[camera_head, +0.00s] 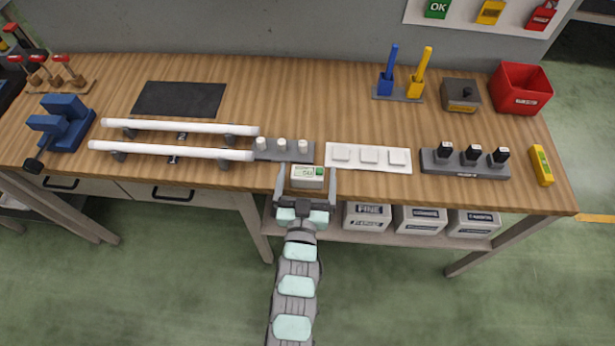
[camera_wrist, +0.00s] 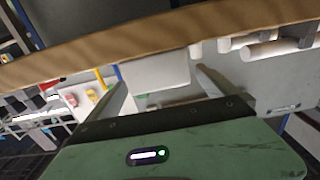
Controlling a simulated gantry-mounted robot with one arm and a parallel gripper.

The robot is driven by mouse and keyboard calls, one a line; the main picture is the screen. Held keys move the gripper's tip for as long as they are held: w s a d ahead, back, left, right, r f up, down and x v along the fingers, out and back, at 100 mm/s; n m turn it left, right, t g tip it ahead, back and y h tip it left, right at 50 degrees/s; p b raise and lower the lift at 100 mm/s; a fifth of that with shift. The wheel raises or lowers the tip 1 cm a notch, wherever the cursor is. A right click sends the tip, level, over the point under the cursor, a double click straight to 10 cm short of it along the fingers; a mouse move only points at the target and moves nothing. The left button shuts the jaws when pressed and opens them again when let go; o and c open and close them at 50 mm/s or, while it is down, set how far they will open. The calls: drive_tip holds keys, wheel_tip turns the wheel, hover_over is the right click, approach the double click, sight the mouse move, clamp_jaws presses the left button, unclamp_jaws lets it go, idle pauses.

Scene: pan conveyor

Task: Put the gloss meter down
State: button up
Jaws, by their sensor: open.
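The gloss meter (camera_head: 308,183), a small pale box with a green patch and a display on its top, sits at the front edge of the wooden bench (camera_head: 400,190). In the wrist view its plain pale side (camera_wrist: 155,76) appears against the bench wood, and that view looks upside down. My gripper (camera_head: 306,174) is open, with one finger on each side of the meter. In the wrist view gaps show between the fingers (camera_wrist: 163,92) and the box. The meter's underside is hidden.
A grey holder with white-topped pieces (camera_head: 284,156) stands just behind the meter. A white tray with square tiles (camera_head: 369,168) lies close on the right. White tubes on supports (camera_head: 172,150) are to the left. Free bench lies right of centre behind the tray.

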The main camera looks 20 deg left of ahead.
sight(308, 172)
drive_tip(key=shift+w+a+f, duration=0.1)
drive_tip(key=shift+w+a, duration=0.05)
drive_tip(key=shift+w, duration=0.35)
drive_tip(key=c, duration=2)
wheel_tip(308, 172, up, 19)
drive_tip(key=p, duration=0.6)
drive_tip(key=shift+f+p, duration=0.2)
drive_tip(key=shift+p, duration=0.15)
drive_tip(key=shift+r+p, duration=0.8)
